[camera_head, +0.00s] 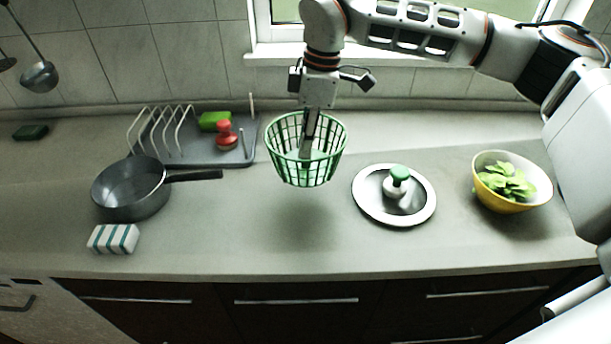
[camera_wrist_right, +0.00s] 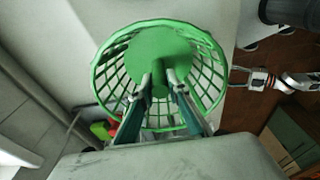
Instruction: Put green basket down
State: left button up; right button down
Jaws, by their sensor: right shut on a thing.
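The green basket (camera_head: 283,165) hangs upright above the middle of the counter, with a soft shadow on the counter below it. My right gripper (camera_head: 307,150) reaches down into the basket and is shut on it. In the right wrist view, the fingers (camera_wrist_right: 159,82) meet at the basket (camera_wrist_right: 150,48), in front of its solid green bottom; the exact grip point is hard to see. At the right of the right wrist view a small arm part (camera_wrist_right: 262,78) shows, perhaps my left gripper; its jaws are unclear.
A grey pan (camera_head: 130,195), striped sponge (camera_head: 114,239) and dish rack (camera_head: 205,152) stand left of the basket. A round lid or plate (camera_head: 362,198) with a green-knobbed thing (camera_head: 399,178) lies to the right. A yellow bowl (camera_head: 505,205) holds leaves. The counter under the basket is clear.

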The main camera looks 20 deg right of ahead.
notch_tip(320, 180, down, 10)
jog(key=shift+r, duration=0.1)
dwell(0.4)
jog(key=c, duration=2)
grip_release()
jog(key=shift+f, duration=0.2)
jog(key=shift+o, duration=0.2)
jog(key=shift+r, duration=0.1)
jog(key=r, duration=0.4)
jog(key=d+r, duration=0.1)
jog(key=r, duration=0.7)
jog(key=shift+s+d, duration=0.2)
jog(key=shift+d, duration=0.2)
